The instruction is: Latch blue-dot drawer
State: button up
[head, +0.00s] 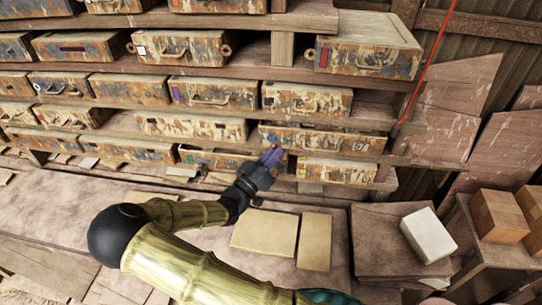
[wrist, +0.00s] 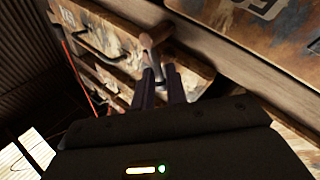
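The drawer with a blue dot (head: 325,142) is in the lower right of the rack in the head view. It is weathered, and its dark inside shows along the top, so it seems to stand out a little. My gripper (head: 272,156) is at its lower left corner, with purple fingers pointing up at the rack. In the wrist view my gripper (wrist: 161,84) has its two fingers close together at a brown peg-like latch or handle (wrist: 155,42) on a drawer front. I cannot tell whether the fingers press on it.
A neighbouring drawer (head: 215,160) left of my gripper also looks partly open. Flat tiles (head: 265,232) lie on the bench below. A white block (head: 428,236) and wooden blocks (head: 498,215) are at the right. A red cable (head: 428,70) hangs beside the rack.

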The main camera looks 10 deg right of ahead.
jog(key=shift+a, duration=0.1)
jog(key=b+v, duration=0.5)
jog(key=v, duration=1.2)
jog(key=shift+s+b, duration=0.25)
jog(key=shift+b, duration=0.05)
jog(key=shift+a+f, duration=0.1)
jog(key=shift+f, duration=0.05)
jog(key=shift+w, duration=0.1)
grip_shut()
jog(key=w+r+n, duration=0.1)
jog(key=w+n, duration=0.5)
jog(key=n, duration=1)
jog(key=shift+a+n+g, duration=0.3)
jog(key=shift+a, duration=0.2)
